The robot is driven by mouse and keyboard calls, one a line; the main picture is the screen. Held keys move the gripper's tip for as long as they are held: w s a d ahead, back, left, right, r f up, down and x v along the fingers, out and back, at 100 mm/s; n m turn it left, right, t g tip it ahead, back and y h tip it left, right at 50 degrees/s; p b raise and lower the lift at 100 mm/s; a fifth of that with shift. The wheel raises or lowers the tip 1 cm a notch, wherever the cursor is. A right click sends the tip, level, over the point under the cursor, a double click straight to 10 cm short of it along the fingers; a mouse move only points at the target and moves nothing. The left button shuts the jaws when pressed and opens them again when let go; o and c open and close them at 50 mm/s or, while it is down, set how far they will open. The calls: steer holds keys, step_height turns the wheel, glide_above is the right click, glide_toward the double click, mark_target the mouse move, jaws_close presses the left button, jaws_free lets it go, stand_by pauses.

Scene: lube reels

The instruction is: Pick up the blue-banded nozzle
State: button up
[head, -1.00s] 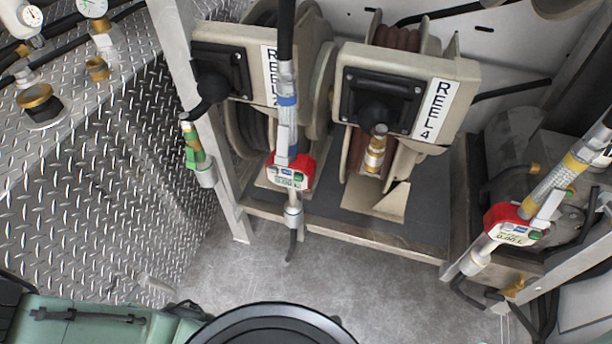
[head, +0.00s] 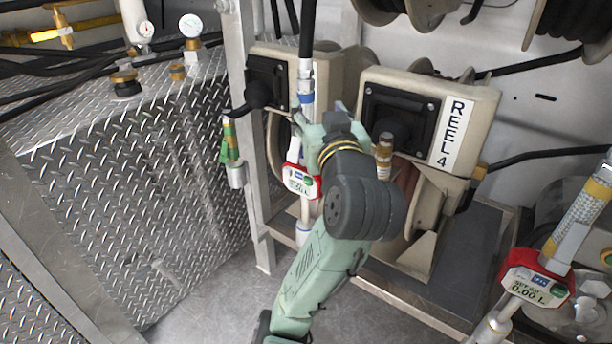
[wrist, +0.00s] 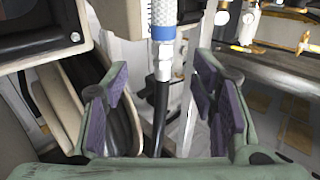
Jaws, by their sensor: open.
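The blue-banded nozzle (head: 306,98) hangs upright from a black hose in front of the left reel in the head view. Its red meter (head: 297,182) shows below, left of my wrist, and my arm hides part of its side. My gripper (head: 320,116) is open and empty beside the nozzle's upper part. In the wrist view the open fingers (wrist: 161,82) stand on either side of the black hose and metal fitting. The nozzle's blue band (wrist: 163,33) and grey braided sleeve show just above them there. I cannot tell how deep between the fingers the hose lies.
Reel 4 (head: 452,130) stands close right of my wrist, with a brass-tipped fitting (head: 384,158) in front. A yellow-banded nozzle (head: 580,215) hangs at far right. A green-banded nozzle (head: 231,145) and a metal post (head: 250,190) stand left. The diamond-plate tank (head: 130,170) is farther left.

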mark_target(307, 90)
steer(key=w+p, duration=0.1)
steer(key=p, duration=0.1)
steer(key=w+p, duration=0.1)
steer(key=w, duration=0.1)
steer(key=w+a+p, duration=0.1)
steer(key=w+p, duration=0.1)
steer(key=shift+w+p, duration=0.25)
steer(key=shift+p, duration=0.1)
steer(key=w, duration=0.2)
steer(key=w+a+p, duration=0.1)
steer(key=w, duration=0.2)
steer(key=shift+a, duration=0.1)
steer(key=shift+c, duration=0.4)
jaws_close()
stand_by(0.3)
